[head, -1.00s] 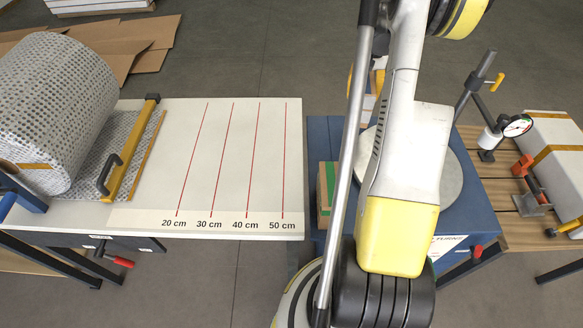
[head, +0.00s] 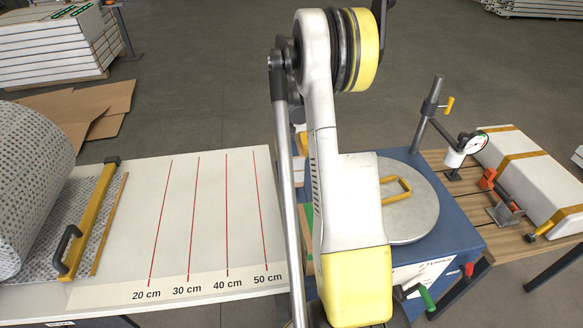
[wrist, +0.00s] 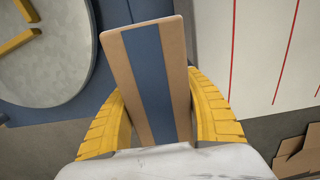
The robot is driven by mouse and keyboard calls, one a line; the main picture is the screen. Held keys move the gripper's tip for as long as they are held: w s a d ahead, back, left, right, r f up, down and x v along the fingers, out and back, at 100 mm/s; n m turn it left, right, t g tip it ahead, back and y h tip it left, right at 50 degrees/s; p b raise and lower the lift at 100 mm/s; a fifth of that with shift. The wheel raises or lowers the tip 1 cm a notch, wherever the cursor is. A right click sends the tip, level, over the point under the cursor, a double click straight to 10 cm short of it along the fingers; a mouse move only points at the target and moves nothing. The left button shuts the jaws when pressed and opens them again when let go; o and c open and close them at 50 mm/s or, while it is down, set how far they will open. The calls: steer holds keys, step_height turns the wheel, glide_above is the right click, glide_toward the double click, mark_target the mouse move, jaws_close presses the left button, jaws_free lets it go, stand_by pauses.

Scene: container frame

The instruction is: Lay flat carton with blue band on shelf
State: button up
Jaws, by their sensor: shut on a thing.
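The carton with the blue band (wrist: 145,62) is a flat tan box with a wide blue stripe along its length. In the wrist view my gripper (wrist: 156,88) has its yellow fingers closed on the carton's two long sides, and its far end sticks out beyond them. In the head view my arm hides most of the gripper and the carton. I cannot make out a shelf in either view.
The blue turntable bench (head: 438,235) bears a round grey plate (head: 412,222) with a yellow handle. A green-banded carton (head: 308,218) is partly hidden behind my arm. A white cutting table (head: 205,215) with red lines stands left, a dial gauge stand (head: 430,115) right.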

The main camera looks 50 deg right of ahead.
step_height(320, 180, down, 4)
steer(key=shift+f+b, duration=0.1)
steer(key=shift+b, duration=0.8)
steer(key=shift+r, duration=0.2)
steer(key=shift+f, duration=0.1)
steer(key=o, duration=1)
steer(key=shift+f, duration=0.15)
steer(key=o, duration=0.4)
